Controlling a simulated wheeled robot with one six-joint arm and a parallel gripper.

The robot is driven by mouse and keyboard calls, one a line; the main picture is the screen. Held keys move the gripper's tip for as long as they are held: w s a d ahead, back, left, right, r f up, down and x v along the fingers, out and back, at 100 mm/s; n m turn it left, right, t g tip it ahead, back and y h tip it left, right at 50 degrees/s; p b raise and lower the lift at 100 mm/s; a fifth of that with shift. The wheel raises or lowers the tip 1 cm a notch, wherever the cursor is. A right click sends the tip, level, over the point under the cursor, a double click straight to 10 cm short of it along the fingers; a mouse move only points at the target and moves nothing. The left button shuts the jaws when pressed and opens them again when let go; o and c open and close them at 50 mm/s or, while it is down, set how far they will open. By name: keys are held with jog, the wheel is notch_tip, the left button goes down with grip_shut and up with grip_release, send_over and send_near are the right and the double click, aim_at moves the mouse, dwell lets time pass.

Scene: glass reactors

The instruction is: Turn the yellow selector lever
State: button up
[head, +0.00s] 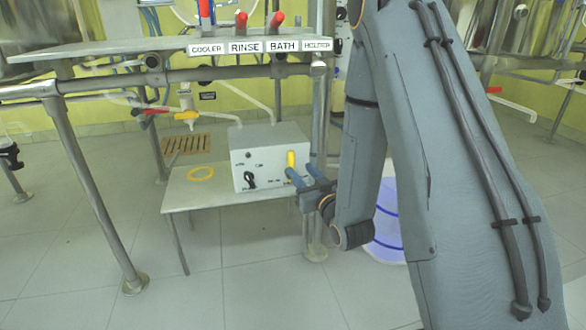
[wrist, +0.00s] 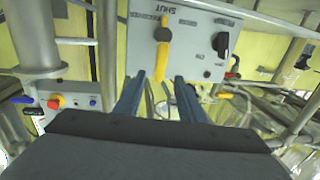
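The yellow selector lever (head: 291,159) is on the front of a pale grey box (head: 262,143). In the wrist view the lever (wrist: 162,55) hangs down the panel from a dark round pivot, near upside-down lettering that seems to read SHUT. My gripper (head: 299,172) is in front of the box, close to the lever. In the wrist view my gripper (wrist: 157,82) has its two blue fingers apart, and the lower lever end lies between the fingertips. I see no clear contact, and the exact depth gap cannot be told.
The box stands on a low table (head: 190,193) with a yellow ring (head: 201,173) on it. A black knob (wrist: 221,44) sits beside the lever. A metal post (head: 319,120) stands just right of the box. A labelled shelf (head: 120,47) with red handles is above.

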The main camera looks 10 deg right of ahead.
aim_at(293, 161)
jog(key=w, duration=0.2)
jog(key=w+b, duration=0.1)
jog(key=w, duration=0.1)
jog(key=w+a+b, duration=0.1)
jog(key=w, duration=0.1)
jog(key=shift+w, duration=0.25)
grip_shut()
